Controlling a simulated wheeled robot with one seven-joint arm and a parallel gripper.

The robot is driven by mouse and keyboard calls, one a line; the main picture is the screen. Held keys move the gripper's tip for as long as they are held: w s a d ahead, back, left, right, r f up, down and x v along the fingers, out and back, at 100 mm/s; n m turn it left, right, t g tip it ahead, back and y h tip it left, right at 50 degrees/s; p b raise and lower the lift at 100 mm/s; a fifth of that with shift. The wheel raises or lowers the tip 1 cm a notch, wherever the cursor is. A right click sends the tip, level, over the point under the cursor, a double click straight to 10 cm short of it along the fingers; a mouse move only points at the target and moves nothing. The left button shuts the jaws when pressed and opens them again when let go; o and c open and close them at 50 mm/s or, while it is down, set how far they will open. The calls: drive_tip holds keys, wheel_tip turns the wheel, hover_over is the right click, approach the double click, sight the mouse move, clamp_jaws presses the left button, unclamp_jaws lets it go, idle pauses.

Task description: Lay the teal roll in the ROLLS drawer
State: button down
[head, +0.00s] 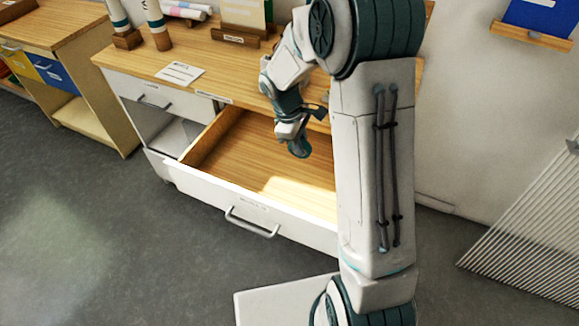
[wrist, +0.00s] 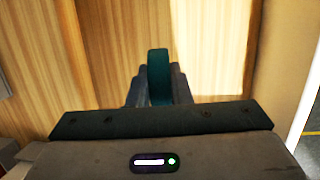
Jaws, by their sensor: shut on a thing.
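My gripper (head: 300,147) is over the open lower drawer (head: 215,192), pointing down toward its wooden floor. In the wrist view it is shut on the teal roll (wrist: 158,68), which shows as a narrow teal piece between the dark fingers (wrist: 158,92). In the head view the roll is hard to tell apart from the teal parts of the gripper. The drawer is pulled out and its visible floor is bare. The label on its front is too small to read. My arm hides its right end.
A small drawer (head: 150,98) at left is shut. Another cabinet stands far left.

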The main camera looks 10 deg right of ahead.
drive_tip(key=n+t+b, duration=0.1)
drive_tip(key=n, duration=0.3)
drive_tip(key=shift+f, duration=0.15)
drive_tip(key=n+b, duration=0.1)
drive_tip(key=n, duration=0.3)
drive_tip(key=shift+t, duration=0.4)
drive_tip(key=n, duration=0.2)
drive_tip(key=n+b, duration=0.1)
drive_tip(key=n, duration=0.2)
drive_tip(key=shift+s+n+t+y, duration=0.15)
drive_tip(key=shift+n+t+y, duration=0.15)
drive_tip(key=shift+t, duration=0.1)
drive_tip(key=n+b, duration=0.1)
drive_tip(key=n, duration=0.3)
drive_tip(key=shift+s+f+y, duration=0.1)
drive_tip(key=shift+f+y, duration=0.05)
drive_tip(key=shift+y, duration=0.15)
drive_tip(key=b, duration=0.2)
hover_over(301, 175)
drive_tip(key=s, duration=0.1)
drive_tip(key=f, duration=0.6)
drive_tip(key=a+f, duration=0.1)
drive_tip(key=f, duration=0.2)
drive_tip(key=shift+s+f, duration=0.15)
